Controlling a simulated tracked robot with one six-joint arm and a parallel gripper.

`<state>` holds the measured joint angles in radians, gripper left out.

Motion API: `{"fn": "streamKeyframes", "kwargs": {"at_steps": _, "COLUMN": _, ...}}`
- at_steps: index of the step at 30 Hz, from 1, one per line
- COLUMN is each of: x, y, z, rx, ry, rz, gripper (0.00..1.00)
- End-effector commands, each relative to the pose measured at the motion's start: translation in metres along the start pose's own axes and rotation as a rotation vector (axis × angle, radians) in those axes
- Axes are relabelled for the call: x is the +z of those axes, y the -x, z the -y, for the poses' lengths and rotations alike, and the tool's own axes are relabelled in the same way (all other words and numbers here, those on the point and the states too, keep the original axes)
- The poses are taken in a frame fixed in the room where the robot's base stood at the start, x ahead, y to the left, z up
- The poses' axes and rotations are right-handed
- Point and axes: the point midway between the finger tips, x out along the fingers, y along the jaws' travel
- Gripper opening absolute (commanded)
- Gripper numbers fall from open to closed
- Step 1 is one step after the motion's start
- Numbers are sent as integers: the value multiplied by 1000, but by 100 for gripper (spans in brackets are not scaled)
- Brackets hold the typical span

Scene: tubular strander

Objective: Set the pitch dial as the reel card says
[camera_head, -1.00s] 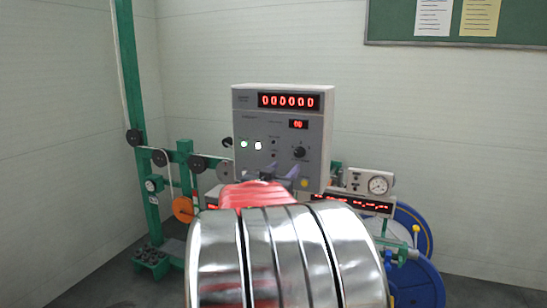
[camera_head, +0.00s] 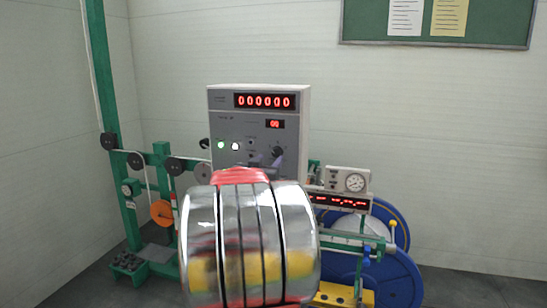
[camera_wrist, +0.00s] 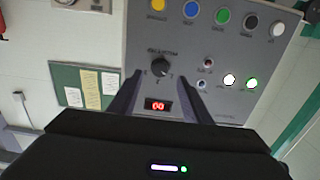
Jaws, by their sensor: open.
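The pitch dial is a black knob (camera_head: 277,152) on the grey control cabinet (camera_head: 226,101); the wrist view shows the knob (camera_wrist: 159,79) from close up, upside down. My gripper (camera_head: 266,159) is in front of the cabinet, beside or just below the knob in the head view. In the wrist view my open gripper (camera_wrist: 162,73) has a finger on each side of the knob; I cannot tell whether they touch it. The small red display (camera_head: 275,124) above it seems to read 00. I cannot identify the reel card; a white sheet (camera_head: 406,16) and a yellow sheet (camera_head: 449,17) hang on a green board (camera_head: 370,24), unreadable.
The wrist view shows several coloured buttons (camera_wrist: 190,10) on the cabinet. A dial gauge (camera_head: 354,182) and a red-lettered display stand at right, by a blue reel (camera_head: 402,278). Green frames with pulleys (camera_head: 136,160) stand at left. My shiny arm hides the lower middle.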

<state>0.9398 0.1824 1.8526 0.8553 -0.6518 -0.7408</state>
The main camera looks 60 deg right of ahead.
Motion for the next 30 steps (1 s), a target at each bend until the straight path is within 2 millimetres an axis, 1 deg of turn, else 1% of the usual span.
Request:
{"fn": "streamKeyframes", "kwargs": {"at_steps": 1, "x": 1, "y": -8, "z": -1, "rx": 2, "ry": 1, "rz": 1, "gripper": 44}}
{"fn": "streamKeyframes", "kwargs": {"at_steps": 6, "x": 1, "y": -30, "z": 0, "rx": 1, "ry": 1, "rz": 0, "gripper": 44}}
{"fn": "streamKeyframes", "kwargs": {"at_steps": 13, "x": 0, "y": -53, "z": 0, "rx": 1, "ry": 0, "rz": 0, "gripper": 44}}
{"fn": "streamKeyframes", "kwargs": {"at_steps": 18, "x": 0, "y": -58, "z": 0, "rx": 0, "ry": 0, "rz": 1, "gripper": 44}}
{"fn": "streamKeyframes", "kwargs": {"at_steps": 25, "x": 0, "y": -58, "z": 0, "rx": -1, "ry": 0, "rz": 0, "gripper": 44}}
{"fn": "streamKeyframes", "kwargs": {"at_steps": 30, "x": 0, "y": -58, "z": 0, "rx": -1, "ry": 0, "rz": 0, "gripper": 33}}
